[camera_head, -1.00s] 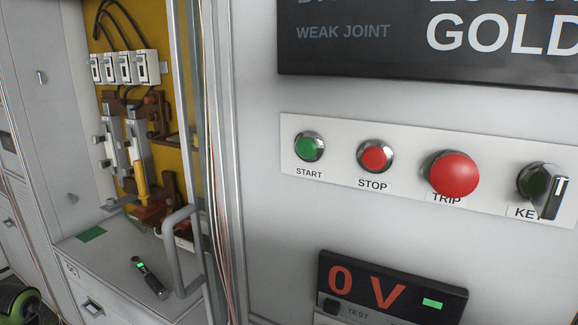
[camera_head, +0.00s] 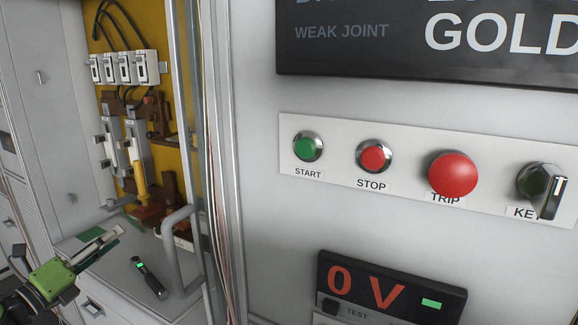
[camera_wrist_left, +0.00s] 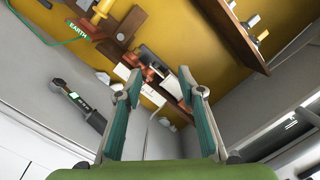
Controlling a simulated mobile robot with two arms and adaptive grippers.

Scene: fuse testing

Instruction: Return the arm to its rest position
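My left gripper (camera_head: 112,238) has a green body and comes in from the lower left in the head view, in front of the open cabinet and left of the dark handheld tool. In the left wrist view its two teal-padded fingers (camera_wrist_left: 158,95) stand well apart with nothing between them. Past the fingers are the yellow back panel (camera_wrist_left: 165,50) and its brown and white parts. My right gripper is in neither view.
The handheld tool (camera_head: 150,278) with a green display lies on the grey ledge (camera_head: 120,290). A grey bar handle (camera_head: 172,255) stands right of it. A panel with START (camera_head: 308,146), STOP (camera_head: 374,156), TRIP and KEY controls is at right. The meter (camera_head: 385,292) reads 0 V.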

